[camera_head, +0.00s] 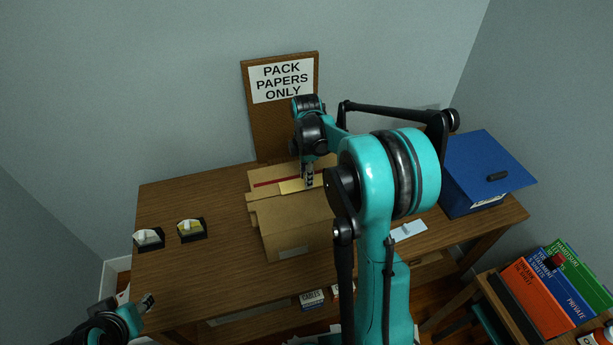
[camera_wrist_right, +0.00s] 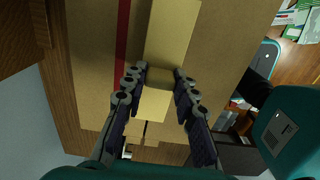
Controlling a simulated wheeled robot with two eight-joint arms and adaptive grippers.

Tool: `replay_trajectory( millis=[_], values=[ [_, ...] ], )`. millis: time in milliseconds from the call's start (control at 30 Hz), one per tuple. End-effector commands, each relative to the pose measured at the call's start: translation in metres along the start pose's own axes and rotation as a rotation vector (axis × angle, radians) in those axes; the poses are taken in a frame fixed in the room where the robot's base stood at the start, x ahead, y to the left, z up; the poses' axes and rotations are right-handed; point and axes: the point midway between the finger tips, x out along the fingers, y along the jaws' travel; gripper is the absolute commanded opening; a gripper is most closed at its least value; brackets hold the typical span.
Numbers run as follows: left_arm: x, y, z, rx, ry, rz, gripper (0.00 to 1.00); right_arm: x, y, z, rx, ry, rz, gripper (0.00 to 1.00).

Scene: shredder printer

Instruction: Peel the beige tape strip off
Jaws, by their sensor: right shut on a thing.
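A cardboard box (camera_head: 285,215) stands on the table, its top carrying a dark red stripe (camera_head: 270,182) and the pale beige tape strip (camera_head: 291,187). My right gripper (camera_head: 309,183) points down at the strip from above. In the right wrist view the beige tape strip (camera_wrist_right: 172,35) runs along the cardboard, beside the red stripe (camera_wrist_right: 123,35), into my right gripper (camera_wrist_right: 160,78). Its fingers are shut on the strip, with a piece showing between them. My right arm hides the box's right side. My left gripper (camera_head: 147,301) is at the lower left, away from the box; its opening is unclear.
Two tape dispensers (camera_head: 191,230) (camera_head: 148,239) stand on the table's left side. A sign board (camera_head: 255,110) reading "PACK PAPERS ONLY" stands behind the box. A blue lidded box (camera_head: 487,172) is at the right. The table's front left (camera_head: 185,280) is clear.

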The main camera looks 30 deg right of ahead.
Motion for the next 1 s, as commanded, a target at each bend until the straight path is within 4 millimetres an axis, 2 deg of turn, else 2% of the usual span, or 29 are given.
replay_trajectory(
  millis=[433,1000],
  values=[
    [-0.003,0.000,-0.002,0.000,0.000,0.000,0.40,-0.004,0.000,0.000,0.000,0.000,0.000,0.00],
    [-0.024,0.000,-0.017,0.000,0.000,0.000,0.40,-0.040,0.000,0.000,0.000,0.000,0.000,0.00]
  ],
)
